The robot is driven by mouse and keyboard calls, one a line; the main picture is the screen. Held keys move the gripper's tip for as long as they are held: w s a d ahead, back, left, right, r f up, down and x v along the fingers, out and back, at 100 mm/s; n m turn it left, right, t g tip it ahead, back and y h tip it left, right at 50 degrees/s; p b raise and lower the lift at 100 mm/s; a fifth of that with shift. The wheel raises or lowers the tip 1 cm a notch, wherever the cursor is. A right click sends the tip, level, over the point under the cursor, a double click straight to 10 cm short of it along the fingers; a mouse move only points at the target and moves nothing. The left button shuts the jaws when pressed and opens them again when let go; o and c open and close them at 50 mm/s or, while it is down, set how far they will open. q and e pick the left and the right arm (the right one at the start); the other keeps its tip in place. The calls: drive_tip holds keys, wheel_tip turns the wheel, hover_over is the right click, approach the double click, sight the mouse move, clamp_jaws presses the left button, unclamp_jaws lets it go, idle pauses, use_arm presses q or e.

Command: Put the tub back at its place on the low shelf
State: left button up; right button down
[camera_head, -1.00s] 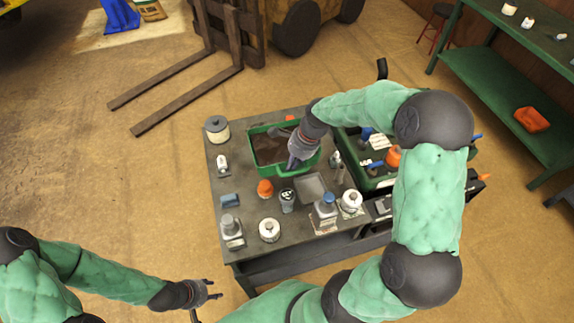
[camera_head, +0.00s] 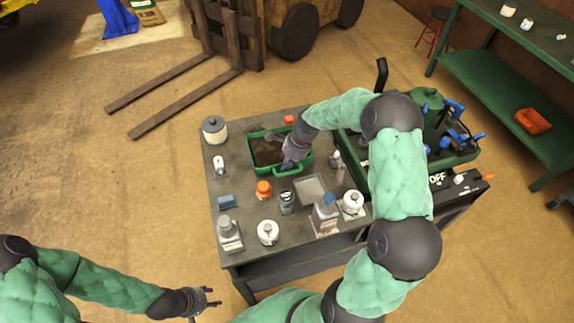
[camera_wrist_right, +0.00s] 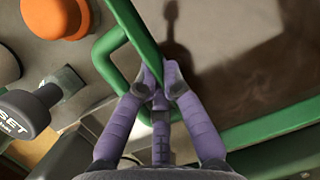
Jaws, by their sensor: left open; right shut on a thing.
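The tub (camera_head: 266,150) is green with brown contents. It shows over the back part of the dark table's top; whether it touches the top I cannot tell. My right gripper (camera_head: 288,162) is shut on the tub's near side. In the right wrist view, the purple fingers (camera_wrist_right: 160,85) close on a green bar of the tub (camera_wrist_right: 270,126), by its looped handle. My forearm hides part of the tub's right side. My left gripper (camera_head: 212,297) is open and empty, low at the left, in front of the table. A green low shelf (camera_head: 480,78) shows under the bench at right.
The dark table (camera_head: 222,185) carries several bottles and jars, a grey tray (camera_head: 311,188) and an orange-capped jar (camera_head: 263,190). A green tray of tools (camera_head: 465,155) is at its right. An orange container (camera_head: 533,121) sits on the low shelf. Forklift forks (camera_head: 160,90) lie behind; floor at left is clear.

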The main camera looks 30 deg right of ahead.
drive_tip(key=c, duration=1.4)
unclamp_jaws()
drive_tip(key=shift+r, duration=0.1)
